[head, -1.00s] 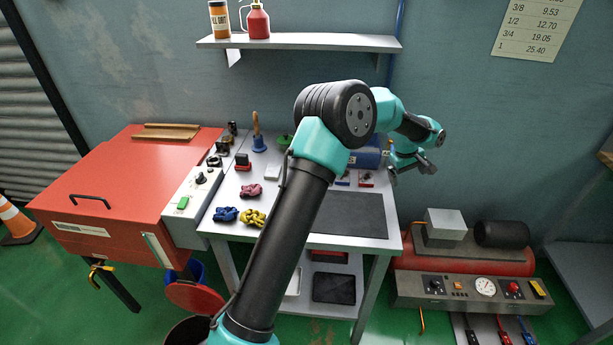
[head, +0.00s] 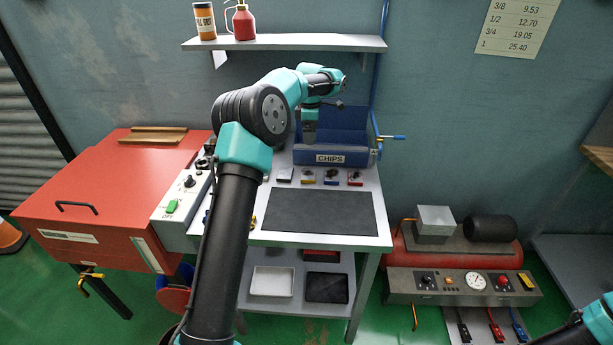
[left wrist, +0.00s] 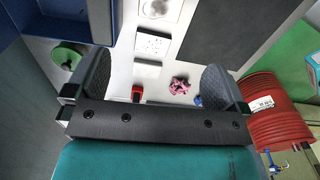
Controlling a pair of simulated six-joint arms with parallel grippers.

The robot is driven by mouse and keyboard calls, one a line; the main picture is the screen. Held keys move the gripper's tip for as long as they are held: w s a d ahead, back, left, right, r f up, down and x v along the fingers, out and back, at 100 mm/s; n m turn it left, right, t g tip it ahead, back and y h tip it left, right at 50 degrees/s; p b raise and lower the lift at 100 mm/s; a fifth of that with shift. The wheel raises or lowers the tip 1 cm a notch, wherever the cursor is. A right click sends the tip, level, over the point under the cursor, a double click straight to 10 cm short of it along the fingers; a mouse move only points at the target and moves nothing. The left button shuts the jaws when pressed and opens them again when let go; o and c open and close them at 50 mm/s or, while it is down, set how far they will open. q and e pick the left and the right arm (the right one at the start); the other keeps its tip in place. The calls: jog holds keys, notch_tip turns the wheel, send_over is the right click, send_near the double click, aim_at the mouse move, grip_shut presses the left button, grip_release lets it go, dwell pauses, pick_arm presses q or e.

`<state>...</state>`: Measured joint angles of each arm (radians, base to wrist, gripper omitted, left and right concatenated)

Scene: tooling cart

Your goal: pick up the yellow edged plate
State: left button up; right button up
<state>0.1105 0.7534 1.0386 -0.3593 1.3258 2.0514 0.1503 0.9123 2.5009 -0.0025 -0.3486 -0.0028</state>
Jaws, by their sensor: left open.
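A small dark piece with a yellow front edge (head: 308,181), seemingly the yellow edged plate, lies on the bench in front of the blue CHIPS bin in the head view. It is in a row with a white-edged piece (head: 284,178), a blue-edged one (head: 331,181) and a red-edged one (head: 354,182). My left gripper (head: 310,138) hangs above and behind the row, in front of the bin. In the left wrist view my left gripper (left wrist: 158,85) is open and empty, with bench surface between its fingers. I cannot pick out the yellow edge there. My right gripper is out of the head view.
The blue CHIPS bin (head: 350,157) stands at the bench's back. A dark mat (head: 318,211) covers the front right. The wrist view shows a pink knotted thing (left wrist: 180,86), a small red object (left wrist: 137,93) and a green round one (left wrist: 67,56). My left arm hides the bench's left part.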

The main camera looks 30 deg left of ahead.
pick_arm(q)
send_over(308, 173)
jog(key=f, duration=1.2)
jog(key=shift+w+d+f, duration=0.1)
jog(key=shift+w+d, duration=0.05)
jog(key=shift+d, duration=0.05)
jog(key=shift+a+f, duration=0.15)
jog(key=shift+f, duration=2.5)
jog(key=shift+r, duration=0.1)
jog(key=c, duration=1.1)
